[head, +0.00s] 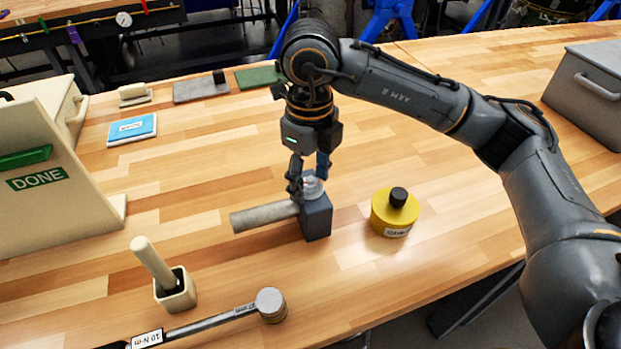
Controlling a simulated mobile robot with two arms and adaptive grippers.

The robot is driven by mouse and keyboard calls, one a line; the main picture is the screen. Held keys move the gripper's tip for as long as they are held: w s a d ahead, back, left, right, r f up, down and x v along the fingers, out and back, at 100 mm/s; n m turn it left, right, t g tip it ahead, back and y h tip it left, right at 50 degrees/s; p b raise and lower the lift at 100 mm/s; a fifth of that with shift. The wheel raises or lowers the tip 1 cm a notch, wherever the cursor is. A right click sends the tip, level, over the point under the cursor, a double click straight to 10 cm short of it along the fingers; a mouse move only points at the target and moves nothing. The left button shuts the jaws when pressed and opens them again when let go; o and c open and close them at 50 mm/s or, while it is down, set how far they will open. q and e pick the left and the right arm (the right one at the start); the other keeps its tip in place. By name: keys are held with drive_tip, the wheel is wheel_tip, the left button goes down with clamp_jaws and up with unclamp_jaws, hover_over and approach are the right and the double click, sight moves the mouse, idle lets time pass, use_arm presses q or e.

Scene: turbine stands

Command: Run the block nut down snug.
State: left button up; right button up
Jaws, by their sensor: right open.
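A dark grey block (317,221) stands on the wooden bench near the middle of the head view. A pale, silvery nut (313,188) sits on top of the block. A light grey round bar (263,216) runs out from the block's left side. My right gripper (308,186) points down over the block, with its fingers on either side of the nut. It is open; whether a finger touches the nut I cannot tell. The fingers hide part of the nut, and the thread is hidden. My left gripper is not in view.
A yellow round container (394,212) with a black knob stands close right of the block. A torque wrench (220,319) lies in front, beside a holder (177,291) with a handled tool. A DONE panel (55,190) stands left. The bench right of the yellow container is clear.

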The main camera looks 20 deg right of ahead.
sight(310, 182)
drive_tip(key=shift+r, duration=0.1)
drive_tip(key=shift+r+p, duration=1.4)
drive_tip(key=shift+r, duration=1.05)
